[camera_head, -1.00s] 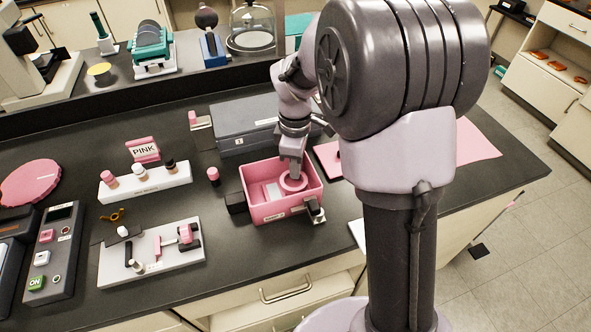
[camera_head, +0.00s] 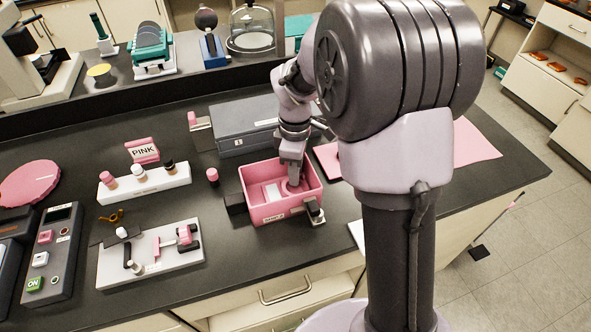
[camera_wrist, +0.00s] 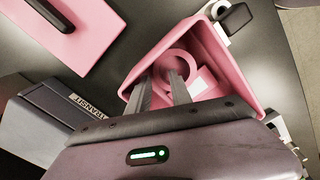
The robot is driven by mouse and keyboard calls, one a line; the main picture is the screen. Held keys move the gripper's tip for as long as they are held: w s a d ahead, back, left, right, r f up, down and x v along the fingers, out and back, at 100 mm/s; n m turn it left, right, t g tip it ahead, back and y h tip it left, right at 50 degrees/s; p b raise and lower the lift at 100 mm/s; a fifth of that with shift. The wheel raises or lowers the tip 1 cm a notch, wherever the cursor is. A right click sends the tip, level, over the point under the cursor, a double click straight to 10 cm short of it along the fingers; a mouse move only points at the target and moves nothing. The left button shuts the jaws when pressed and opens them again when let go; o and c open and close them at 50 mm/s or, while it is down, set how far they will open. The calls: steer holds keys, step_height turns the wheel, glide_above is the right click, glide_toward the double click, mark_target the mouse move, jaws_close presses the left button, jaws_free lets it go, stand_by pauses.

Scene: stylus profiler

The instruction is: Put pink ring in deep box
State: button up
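The deep box (camera_head: 262,212) is an open pink box on the dark bench. The pink ring (camera_head: 299,189) is inside it, near its right side, partly hidden by my gripper and the box walls. The ring also shows in the wrist view (camera_wrist: 183,57), within the walls of the box (camera_wrist: 236,68). My gripper (camera_head: 291,183) points down into the box. In the wrist view its fingers (camera_wrist: 160,82) straddle the ring's near wall, one finger over the hole and one outside. Whether the ring touches the box floor is hidden.
A grey case (camera_head: 240,140) stands right behind the box. A pink mat (camera_head: 473,142) lies to the right. A white rack of small bottles (camera_head: 145,183) and a white fixture plate (camera_head: 160,263) are to the left. Black clamps flank the box.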

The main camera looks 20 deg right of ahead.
step_height(320, 180, up, 12)
steer(key=r+p, duration=0.1)
steer(key=p, duration=0.5)
steer(key=s+a+r+m+t+y, duration=0.1)
steer(key=s+a+r+m+t, duration=0.25)
steer(key=s+r+m, duration=0.55)
steer(key=s+a+f+m+t+y, duration=0.1)
steer(key=s+a+m+t, duration=0.1)
steer(key=s+m, duration=0.5)
steer(key=s+a, duration=0.1)
steer(key=s, duration=0.4)
steer(key=shift+s+a, duration=0.15)
steer(key=shift+s, duration=0.2)
steer(key=shift+f+b, duration=0.1)
steer(key=shift+b, duration=0.2)
